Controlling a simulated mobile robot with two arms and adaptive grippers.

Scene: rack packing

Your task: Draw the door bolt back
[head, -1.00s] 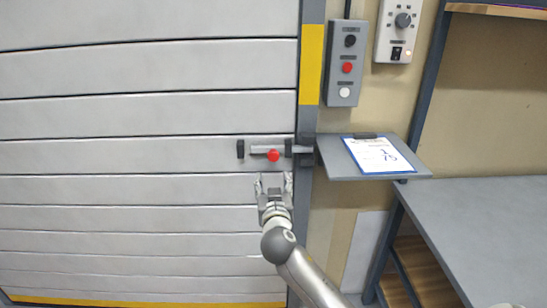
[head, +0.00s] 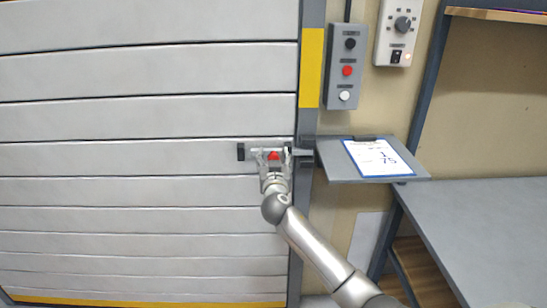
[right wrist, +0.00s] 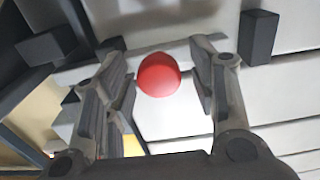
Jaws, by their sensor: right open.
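The door bolt (head: 254,151) is a light grey bar lying level across dark brackets at the door's right edge. Its right end reaches the door frame beside the small shelf. The bolt's red knob (head: 273,156) shows between the fingers of my right gripper (head: 273,158). In the right wrist view the red knob (right wrist: 159,75) sits between the open fingertips of the right gripper (right wrist: 165,85), with gaps on both sides. The bar (right wrist: 180,52) runs behind it. My left gripper is not in view.
The grey panelled door (head: 140,120) fills the left. A small shelf (head: 340,173) with a clipboard (head: 379,157) juts out close right of the bolt. A button box (head: 346,65) hangs above it. A grey bench (head: 480,230) stands at the right.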

